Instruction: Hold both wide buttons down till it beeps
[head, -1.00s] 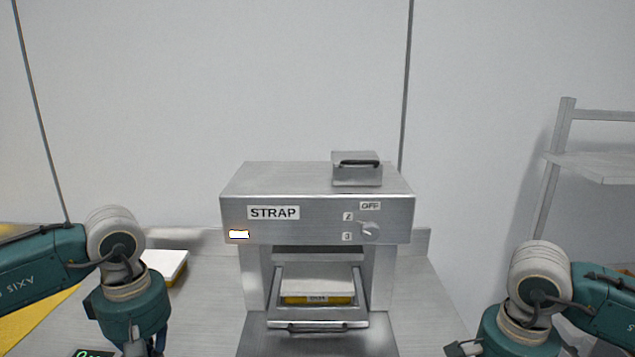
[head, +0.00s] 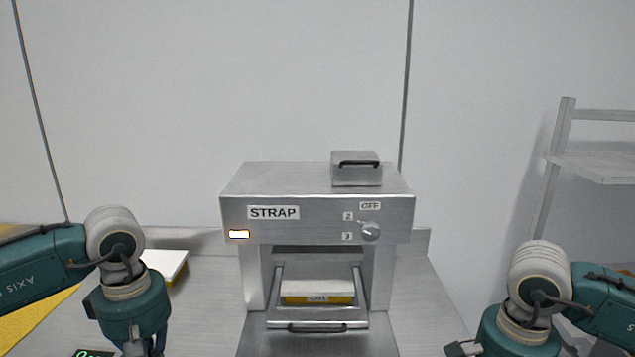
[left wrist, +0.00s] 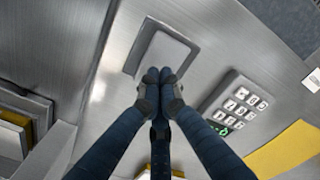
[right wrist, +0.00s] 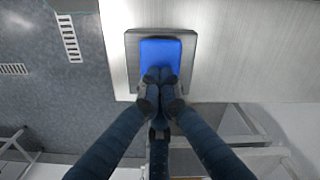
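My left gripper (left wrist: 158,76) is shut and empty, its fingertips together over the lower edge of a wide grey button (left wrist: 163,52) in a raised frame on the metal bench. My right gripper (right wrist: 159,76) is also shut and empty, its fingertips over the lower part of a wide blue button (right wrist: 160,50) in a grey housing near the bench edge. Whether either fingertip touches or presses its button cannot be told. In the head view both buttons are out of sight, below the picture or behind my arms.
A metal STRAP machine (head: 317,216) with a knob (head: 370,231) stands at the centre, a white-topped yellow box (head: 318,287) inside it. Another such box (head: 166,263) lies at left. A keypad (left wrist: 236,103) sits beside the left button. A shelf rack (head: 560,150) stands at right.

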